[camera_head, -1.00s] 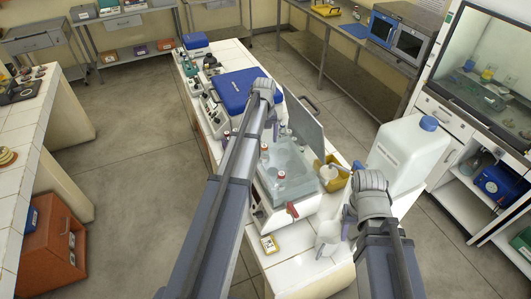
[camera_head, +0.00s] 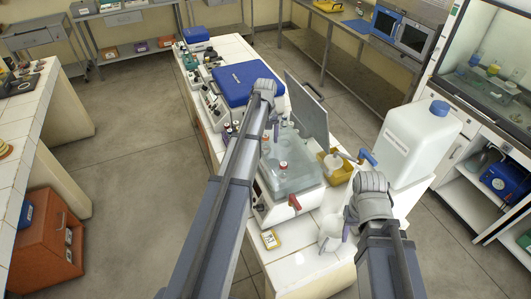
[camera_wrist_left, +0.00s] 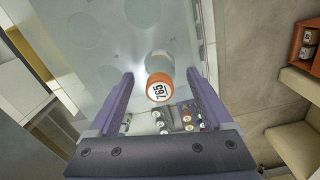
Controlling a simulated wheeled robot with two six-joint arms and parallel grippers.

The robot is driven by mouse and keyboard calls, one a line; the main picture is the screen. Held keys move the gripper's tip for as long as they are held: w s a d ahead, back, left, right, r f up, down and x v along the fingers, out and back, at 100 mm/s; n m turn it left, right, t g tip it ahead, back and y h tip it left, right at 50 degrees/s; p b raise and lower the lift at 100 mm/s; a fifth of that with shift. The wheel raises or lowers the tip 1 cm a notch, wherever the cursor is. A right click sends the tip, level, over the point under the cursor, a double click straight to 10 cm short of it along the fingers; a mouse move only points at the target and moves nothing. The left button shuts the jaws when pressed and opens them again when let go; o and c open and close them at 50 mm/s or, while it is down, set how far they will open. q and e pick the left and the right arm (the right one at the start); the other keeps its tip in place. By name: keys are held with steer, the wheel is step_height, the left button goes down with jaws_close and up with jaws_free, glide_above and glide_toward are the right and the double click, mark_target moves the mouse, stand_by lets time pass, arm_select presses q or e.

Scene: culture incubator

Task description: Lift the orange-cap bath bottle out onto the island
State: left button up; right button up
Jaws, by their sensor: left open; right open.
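The orange-cap bottle (camera_wrist_left: 159,86) is in the left wrist view, its cap marked 765. It stands in the water bath (camera_wrist_left: 100,50), near a corner. In the head view, a capped bottle (camera_head: 265,143) at the bath's far left appears to be this one. My left gripper (camera_wrist_left: 158,92) is open above it, with a finger on either side of the cap and gaps visible. In the head view the left gripper (camera_head: 273,128) points down over the bath's far side. My right gripper (camera_head: 345,230) is open beside a white vessel (camera_head: 329,238) on the island (camera_head: 310,268).
Another red-capped bottle (camera_head: 283,168) stands in the bath. The raised lid (camera_head: 307,105) is at its right rear. A yellow tub (camera_head: 335,168) and large white jug (camera_head: 415,145) stand to the right.

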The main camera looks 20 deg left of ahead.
arm_select(q)
step_height(320, 180, down, 2)
steer(key=shift+f+b, duration=0.1)
steer(key=shift+b, duration=0.55)
jaws_close()
